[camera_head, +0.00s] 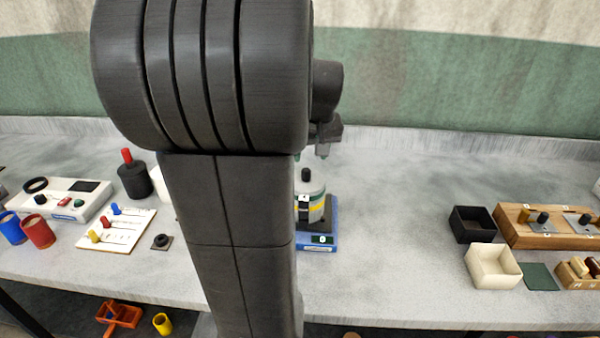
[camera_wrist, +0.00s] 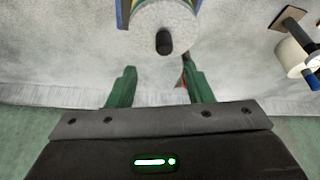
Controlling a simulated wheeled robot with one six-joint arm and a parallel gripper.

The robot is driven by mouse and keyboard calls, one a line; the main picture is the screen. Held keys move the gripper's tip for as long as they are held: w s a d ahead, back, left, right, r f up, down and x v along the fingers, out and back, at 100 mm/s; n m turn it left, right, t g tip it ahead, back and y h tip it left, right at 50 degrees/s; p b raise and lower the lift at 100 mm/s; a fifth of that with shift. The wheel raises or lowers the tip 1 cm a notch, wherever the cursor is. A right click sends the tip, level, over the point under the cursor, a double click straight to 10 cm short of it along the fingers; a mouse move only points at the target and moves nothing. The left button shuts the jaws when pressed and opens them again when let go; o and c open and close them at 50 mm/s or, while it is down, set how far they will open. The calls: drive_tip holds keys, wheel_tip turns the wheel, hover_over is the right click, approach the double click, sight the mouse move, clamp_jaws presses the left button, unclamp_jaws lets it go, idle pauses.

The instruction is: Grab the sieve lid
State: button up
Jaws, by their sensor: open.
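The sieve lid (camera_head: 315,187) is a grey disc with an upright black knob (camera_head: 306,174). In the head view my arm hides most of the gripper and the stack's left side.
A black bottle with a red top (camera_head: 134,180) and a slider board (camera_head: 117,229) stand left. A black box (camera_head: 472,224), a white box (camera_head: 492,266) and a wooden block (camera_head: 548,226) stand right. The bench between the scale and these boxes is clear.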

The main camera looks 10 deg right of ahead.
drive_tip(key=shift+s+a+p+x, duration=0.1)
drive_tip(key=shift+a+p+x, duration=0.1)
drive_tip(key=shift+x, duration=1.35)
drive_tip(key=shift+s+a+p+x, duration=0.1)
drive_tip(key=shift+p+x, duration=0.05)
drive_tip(key=shift+x, duration=1.4)
drive_tip(key=shift+f, duration=0.1)
drive_tip(key=shift+c, duration=0.2)
clamp_jaws()
